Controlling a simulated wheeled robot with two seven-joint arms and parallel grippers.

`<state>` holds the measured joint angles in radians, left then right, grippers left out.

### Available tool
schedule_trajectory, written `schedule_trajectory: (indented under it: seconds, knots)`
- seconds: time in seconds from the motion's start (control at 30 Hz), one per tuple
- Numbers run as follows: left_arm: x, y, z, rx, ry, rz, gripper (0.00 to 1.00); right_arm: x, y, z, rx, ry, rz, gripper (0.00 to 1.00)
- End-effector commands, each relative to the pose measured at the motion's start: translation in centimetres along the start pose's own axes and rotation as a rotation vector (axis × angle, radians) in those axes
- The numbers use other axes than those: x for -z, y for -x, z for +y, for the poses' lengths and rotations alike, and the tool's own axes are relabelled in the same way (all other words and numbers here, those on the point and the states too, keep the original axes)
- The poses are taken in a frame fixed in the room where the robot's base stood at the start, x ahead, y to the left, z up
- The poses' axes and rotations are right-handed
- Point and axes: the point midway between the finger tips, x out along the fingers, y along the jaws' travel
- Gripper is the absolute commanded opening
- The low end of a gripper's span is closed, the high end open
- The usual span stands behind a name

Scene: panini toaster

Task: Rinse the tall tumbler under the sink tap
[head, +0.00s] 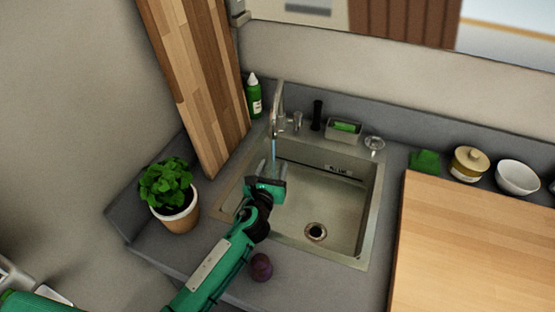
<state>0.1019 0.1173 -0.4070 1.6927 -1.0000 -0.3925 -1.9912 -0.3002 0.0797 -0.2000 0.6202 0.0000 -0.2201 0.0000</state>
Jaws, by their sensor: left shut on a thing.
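The sink (372,205) is a metal basin set in the grey counter. Its tap (278,105) stands at the back left, and a thin blue stream of water (273,148) falls from the spout. My left gripper (266,172) reaches over the left part of the basin, just below the stream. It is shut, and its fingers point toward the tap. The tall tumbler is hard to make out; a faint clear shape at the fingers may be it, largely hidden by the gripper. Whether the water enters it I cannot tell. My right gripper is not in view.
A potted plant (174,207) stands left of the sink, and a dark round item (261,267) lies at the counter front. A green bottle (254,95) and a sponge holder (343,132) stand behind. A wooden board (470,245) covers the right.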

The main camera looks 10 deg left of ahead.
Motion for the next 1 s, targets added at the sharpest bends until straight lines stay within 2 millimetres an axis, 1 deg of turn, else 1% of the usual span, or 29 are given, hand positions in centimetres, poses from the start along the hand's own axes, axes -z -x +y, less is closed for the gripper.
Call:
schedule_trajectory:
  seconds: [0.03,0.4,0.53,1.0]
  knots:
    - [-0.8,0.5,-0.1,0.000,-0.001,0.000,0.18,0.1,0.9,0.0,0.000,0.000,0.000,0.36]
    - [-2.9,3.2,-0.5,0.000,0.000,0.000,0.18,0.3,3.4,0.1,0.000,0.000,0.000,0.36]
    - [-3.0,3.6,-0.5,0.000,0.000,0.000,0.18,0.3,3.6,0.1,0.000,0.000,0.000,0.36]
    - [-3.0,3.6,-0.5,0.000,0.000,0.000,0.18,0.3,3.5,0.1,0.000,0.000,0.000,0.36]
